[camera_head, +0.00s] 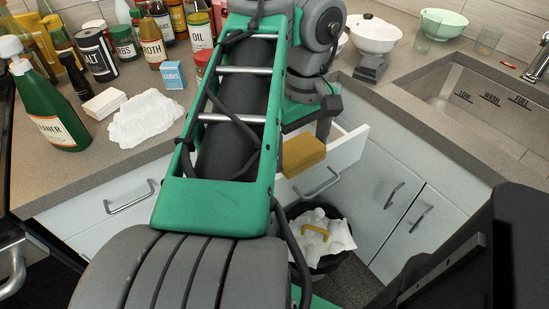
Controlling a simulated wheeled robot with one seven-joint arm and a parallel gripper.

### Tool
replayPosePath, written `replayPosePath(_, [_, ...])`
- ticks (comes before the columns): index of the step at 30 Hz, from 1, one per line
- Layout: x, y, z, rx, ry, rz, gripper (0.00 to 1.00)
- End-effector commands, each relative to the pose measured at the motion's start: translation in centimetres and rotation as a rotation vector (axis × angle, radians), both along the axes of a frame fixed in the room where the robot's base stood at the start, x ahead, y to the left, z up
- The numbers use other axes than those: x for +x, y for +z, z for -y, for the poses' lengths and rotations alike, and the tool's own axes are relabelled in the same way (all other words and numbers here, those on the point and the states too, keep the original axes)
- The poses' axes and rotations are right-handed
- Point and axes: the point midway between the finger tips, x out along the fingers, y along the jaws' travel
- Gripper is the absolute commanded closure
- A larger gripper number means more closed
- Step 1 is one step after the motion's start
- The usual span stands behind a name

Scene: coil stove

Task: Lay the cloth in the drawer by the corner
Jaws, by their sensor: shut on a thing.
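A folded yellow-brown cloth (303,153) hangs or rests at the open drawer (347,152) by the counter's corner. My gripper (323,130) points down just above and behind the cloth, its fingers mostly hidden by my arm and the cloth. It is shut on the cloth. The drawer's white front and handle show below and right of the cloth. Most of the drawer's inside is hidden, so I cannot tell whether the cloth touches its bottom.
A bin (325,240) with crumpled white paper stands below the drawer. A white crumpled cloth or paper (146,116), a green cleaner bottle (47,110) and several jars crowd the left counter. A kitchen scale with a bowl (373,40) and a sink (480,98) are at right.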

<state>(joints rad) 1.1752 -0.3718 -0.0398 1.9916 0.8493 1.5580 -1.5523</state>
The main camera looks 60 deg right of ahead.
Motion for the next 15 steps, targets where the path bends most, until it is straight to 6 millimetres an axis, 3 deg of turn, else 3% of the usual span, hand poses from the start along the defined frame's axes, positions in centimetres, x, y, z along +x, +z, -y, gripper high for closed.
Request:
replayPosePath(7, [0.3, -1.6, 0.5, 0.004, -0.001, 0.011, 0.42])
replayPosePath(15, [4.2, -4.8, 5.6, 0.006, 0.0, 0.01, 0.42])
